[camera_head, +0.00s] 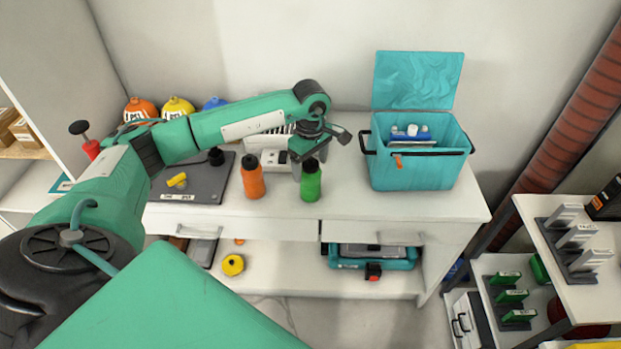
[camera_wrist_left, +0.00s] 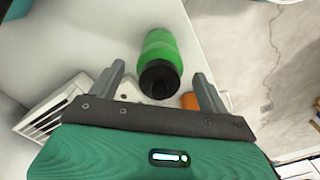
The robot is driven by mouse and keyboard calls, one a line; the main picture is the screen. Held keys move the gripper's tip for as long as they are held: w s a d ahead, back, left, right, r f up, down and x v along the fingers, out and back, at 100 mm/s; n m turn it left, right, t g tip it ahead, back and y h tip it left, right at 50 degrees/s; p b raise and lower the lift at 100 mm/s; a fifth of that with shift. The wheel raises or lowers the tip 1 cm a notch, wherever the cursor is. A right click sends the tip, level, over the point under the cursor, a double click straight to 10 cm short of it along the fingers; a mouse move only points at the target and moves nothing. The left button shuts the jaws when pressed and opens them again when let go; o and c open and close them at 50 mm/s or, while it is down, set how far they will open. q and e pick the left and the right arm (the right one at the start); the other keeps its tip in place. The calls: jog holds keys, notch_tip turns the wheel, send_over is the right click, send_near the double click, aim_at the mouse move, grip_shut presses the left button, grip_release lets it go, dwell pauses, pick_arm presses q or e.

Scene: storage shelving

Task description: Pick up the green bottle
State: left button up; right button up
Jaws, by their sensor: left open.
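The green bottle (camera_head: 311,184) with a black cap stands upright on the white table, right of the orange bottle (camera_head: 252,180). My left gripper (camera_head: 303,170) is above and just behind the green bottle, its jaws pointing down. In the left wrist view the green bottle (camera_wrist_left: 162,60) lies ahead between the two open fingers of my left gripper (camera_wrist_left: 158,82), its cap toward the camera. I see no contact with the bottle. The orange bottle (camera_wrist_left: 190,101) shows beside the right finger there. My right gripper is not in view.
A teal cooler box (camera_head: 412,170) with its lid up stands to the right on the table (camera_head: 370,205). A white slotted box (camera_head: 268,150) sits behind the bottles. A dark board (camera_head: 205,188) with a yellow item lies to the left. Table space in front of the cooler is clear.

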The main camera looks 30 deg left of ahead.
pick_arm(q)
jog(key=shift+f, duration=0.9)
jog(key=shift+c, duration=0.5)
jog(key=c, duration=1.1)
jog(key=shift+c, duration=0.2)
